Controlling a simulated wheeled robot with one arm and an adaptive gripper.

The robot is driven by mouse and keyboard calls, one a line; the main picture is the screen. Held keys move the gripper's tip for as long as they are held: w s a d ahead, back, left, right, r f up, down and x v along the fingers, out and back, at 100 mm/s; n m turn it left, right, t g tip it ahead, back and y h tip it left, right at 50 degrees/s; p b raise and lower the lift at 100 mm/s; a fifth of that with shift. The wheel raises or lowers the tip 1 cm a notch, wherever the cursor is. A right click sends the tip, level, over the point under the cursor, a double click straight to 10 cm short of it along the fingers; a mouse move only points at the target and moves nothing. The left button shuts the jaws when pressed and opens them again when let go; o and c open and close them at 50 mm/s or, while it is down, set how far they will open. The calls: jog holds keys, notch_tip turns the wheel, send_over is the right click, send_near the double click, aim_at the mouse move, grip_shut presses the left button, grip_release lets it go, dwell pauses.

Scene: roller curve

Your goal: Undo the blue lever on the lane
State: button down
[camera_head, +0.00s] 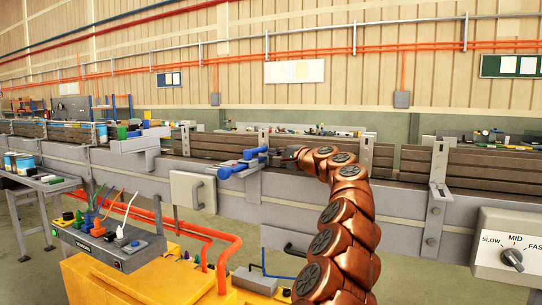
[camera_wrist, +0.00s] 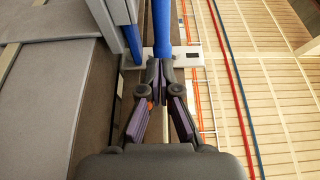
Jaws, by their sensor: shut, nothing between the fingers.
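The blue lever (camera_head: 254,153) is on the lane's side rail, near the middle of the head view. Blue parts with a rounded end (camera_head: 225,172) lie just to its left, on a grey bracket. My gripper (camera_head: 279,155) is just right of the lever, at the end of my copper-coloured arm. In the wrist view my fingertips (camera_wrist: 160,66) are together with nothing between them. The blue lever (camera_wrist: 162,28) runs away straight beyond them. I cannot tell whether the tips touch it.
The grey lane rail (camera_head: 290,190) crosses the view, with a upright bracket (camera_head: 366,155) right of my gripper. A speed dial (camera_head: 512,258) is at the lower right. A yellow cabinet (camera_head: 135,285) stands in front.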

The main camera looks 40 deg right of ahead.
jog(key=shift+s+d, duration=0.15)
jog(key=shift+s, duration=0.75)
jog(key=shift+s+a, duration=0.2)
jog(key=shift+s, duration=0.1)
jog(key=s+d, duration=0.2)
jog(key=s, duration=0.6)
jog(key=shift+s+d+b, duration=0.2)
jog(key=shift+s+b, duration=0.05)
jog(key=shift+b, duration=0.15)
